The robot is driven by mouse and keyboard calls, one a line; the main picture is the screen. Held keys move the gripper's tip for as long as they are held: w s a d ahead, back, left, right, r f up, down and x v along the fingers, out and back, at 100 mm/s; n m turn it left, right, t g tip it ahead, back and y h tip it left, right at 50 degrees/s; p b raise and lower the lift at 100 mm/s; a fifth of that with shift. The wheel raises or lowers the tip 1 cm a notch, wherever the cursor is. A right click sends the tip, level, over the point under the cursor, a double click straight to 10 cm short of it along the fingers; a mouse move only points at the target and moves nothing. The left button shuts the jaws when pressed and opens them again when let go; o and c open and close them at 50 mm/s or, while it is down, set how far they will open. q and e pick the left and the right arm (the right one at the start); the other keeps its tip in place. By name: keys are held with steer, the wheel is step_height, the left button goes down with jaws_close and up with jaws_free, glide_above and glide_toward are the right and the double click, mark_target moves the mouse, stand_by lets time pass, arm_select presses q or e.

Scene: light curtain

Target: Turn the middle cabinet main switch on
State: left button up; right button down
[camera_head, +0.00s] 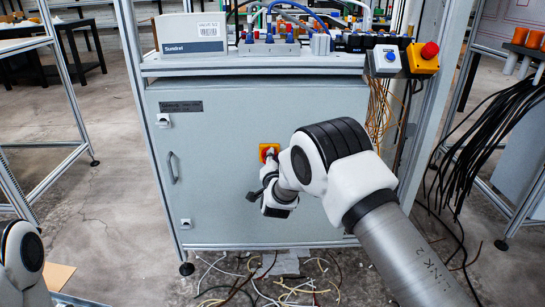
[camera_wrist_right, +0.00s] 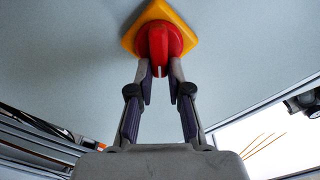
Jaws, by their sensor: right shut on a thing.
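The main switch is a red rotary knob on a yellow plate, set on the grey door of the middle cabinet (camera_head: 215,205). In the head view the yellow plate (camera_head: 264,149) and part of the red knob show just above my right gripper (camera_head: 269,163). In the right wrist view the red knob (camera_wrist_right: 158,42) sits on the yellow plate (camera_wrist_right: 128,40), at top centre. The right gripper's fingers (camera_wrist_right: 160,70) are shut on the knob's grip, one on each side. My left gripper is not in view; only part of the left arm shows at lower left.
The cabinet door has a handle (camera_head: 170,168) at its left. Cables lie on the floor below and hang at the right.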

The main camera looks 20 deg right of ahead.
steer(key=shift+d+f+m+b, duration=0.1)
steer(key=shift+f+m, duration=0.15)
steer(key=shift+m, duration=1.3)
steer(key=shift+d+f+m+b, duration=0.1)
steer(key=shift+f+m, duration=0.15)
steer(key=shift+m, duration=1.25)
steer(key=shift+d+f+m+b, duration=0.1)
steer(key=shift+f+m, duration=0.15)
steer(key=shift+m, duration=1.3)
steer(key=c, duration=1.1)
jaws_free()
steer(key=v, duration=1.2)
